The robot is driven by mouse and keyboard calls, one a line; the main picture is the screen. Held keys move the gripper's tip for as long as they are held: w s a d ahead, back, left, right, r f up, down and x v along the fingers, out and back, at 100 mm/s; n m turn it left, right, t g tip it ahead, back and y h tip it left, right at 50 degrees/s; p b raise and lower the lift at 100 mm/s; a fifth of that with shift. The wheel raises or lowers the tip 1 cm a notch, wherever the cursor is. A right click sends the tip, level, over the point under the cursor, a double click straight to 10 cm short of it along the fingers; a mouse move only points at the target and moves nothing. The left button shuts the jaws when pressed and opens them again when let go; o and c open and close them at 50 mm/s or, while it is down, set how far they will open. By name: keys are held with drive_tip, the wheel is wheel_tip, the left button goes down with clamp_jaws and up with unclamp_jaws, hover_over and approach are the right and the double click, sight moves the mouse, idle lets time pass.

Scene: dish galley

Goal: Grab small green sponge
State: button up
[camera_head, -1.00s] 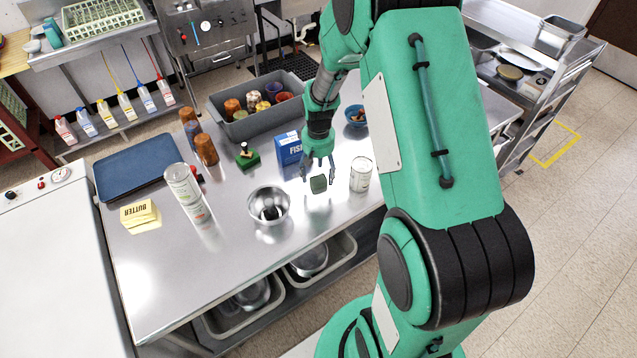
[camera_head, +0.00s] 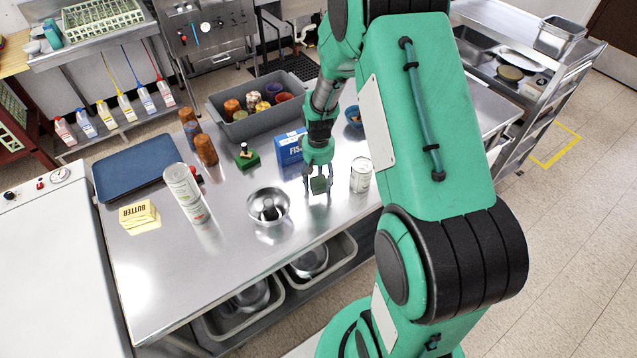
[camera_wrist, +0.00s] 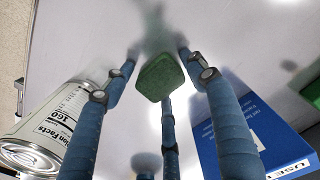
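The small green sponge (camera_head: 319,185) lies on the steel counter, toward its front edge. In the wrist view the sponge (camera_wrist: 158,78) is between the fingertips, with gaps visible on both sides. My gripper (camera_head: 318,188) points down over the sponge with its fingers spread around it. In the wrist view my gripper (camera_wrist: 157,72) is open, with a third finger below the sponge. I cannot tell whether that finger touches it.
A white can (camera_head: 360,175) stands close right of my gripper, and a blue box (camera_head: 289,148) close behind left. A metal bowl (camera_head: 268,206) is to the left. A green block with a knob (camera_head: 247,158) sits farther left. The counter's front edge is nearby.

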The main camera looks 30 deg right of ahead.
sight(318, 180)
drive_tip(key=c, duration=0.5)
drive_tip(key=shift+r, duration=0.1)
drive_tip(key=shift+r, duration=0.6)
wheel_tip(318, 180, up, 2)
drive_tip(key=shift+r+p, duration=0.1)
drive_tip(key=shift+p, duration=0.3)
drive_tip(key=s+a, duration=0.1)
drive_tip(key=s, duration=0.4)
drive_tip(key=s+a+r+p, duration=0.1)
drive_tip(key=s+a, duration=0.1)
drive_tip(key=s, duration=0.3)
drive_tip(key=s+a, duration=0.2)
drive_tip(key=s, duration=0.3)
drive_tip(key=shift+s+a+r, duration=0.1)
drive_tip(key=shift+r, duration=0.1)
